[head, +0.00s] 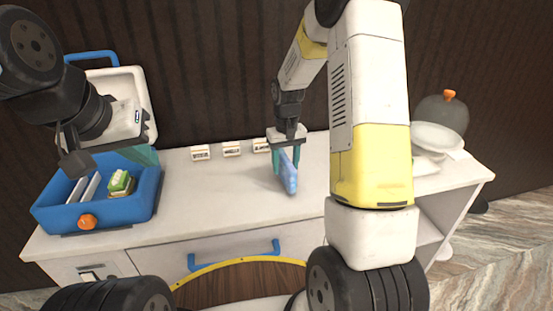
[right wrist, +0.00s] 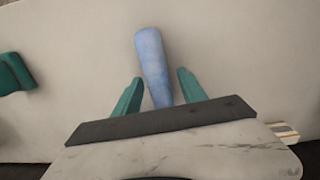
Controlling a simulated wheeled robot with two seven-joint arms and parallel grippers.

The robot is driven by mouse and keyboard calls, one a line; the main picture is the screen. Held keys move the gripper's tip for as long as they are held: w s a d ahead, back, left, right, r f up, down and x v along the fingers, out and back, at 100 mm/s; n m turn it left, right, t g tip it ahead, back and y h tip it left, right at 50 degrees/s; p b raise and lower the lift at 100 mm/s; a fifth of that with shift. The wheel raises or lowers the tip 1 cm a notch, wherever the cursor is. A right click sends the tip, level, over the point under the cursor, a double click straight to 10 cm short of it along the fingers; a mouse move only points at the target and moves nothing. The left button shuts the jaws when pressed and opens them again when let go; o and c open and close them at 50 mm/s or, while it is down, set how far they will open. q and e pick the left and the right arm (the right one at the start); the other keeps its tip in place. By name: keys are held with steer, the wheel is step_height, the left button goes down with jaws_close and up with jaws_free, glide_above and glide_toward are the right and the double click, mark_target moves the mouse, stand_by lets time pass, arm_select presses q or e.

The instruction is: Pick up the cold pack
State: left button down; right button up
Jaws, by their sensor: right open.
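The cold pack (head: 290,172) is a light blue, long, slim piece on the white counter. In the right wrist view the cold pack (right wrist: 153,62) lies between the two green fingers, its near end hidden by the gripper body. My right gripper (head: 287,160) is over it, pointing down, with a finger on each side. In the right wrist view my right gripper (right wrist: 155,88) is open, with gaps showing between the fingers and the pack. My left gripper is at the left above the blue box; its green fingertip (head: 143,156) shows, but its opening is hidden.
A blue open box (head: 60,216) with an orange knob holds white slabs and a green-topped item (head: 121,182). Its white lid (head: 125,88) stands raised. Small labelled cards (head: 231,149) line the counter's back. A grey dome (head: 440,112) and white plate (head: 438,140) are at right. The counter's middle is clear.

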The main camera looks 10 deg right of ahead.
mark_target(286, 158)
steer(key=shift+f, duration=0.25)
jaws_close()
steer(key=shift+r, duration=0.2)
steer(key=shift+r, duration=0.65)
step_height(286, 158, up, 2)
steer(key=shift+r, duration=0.15)
steer(key=s+a+r, duration=0.1)
steer(key=s, duration=1.5)
steer(key=shift+a, duration=0.4)
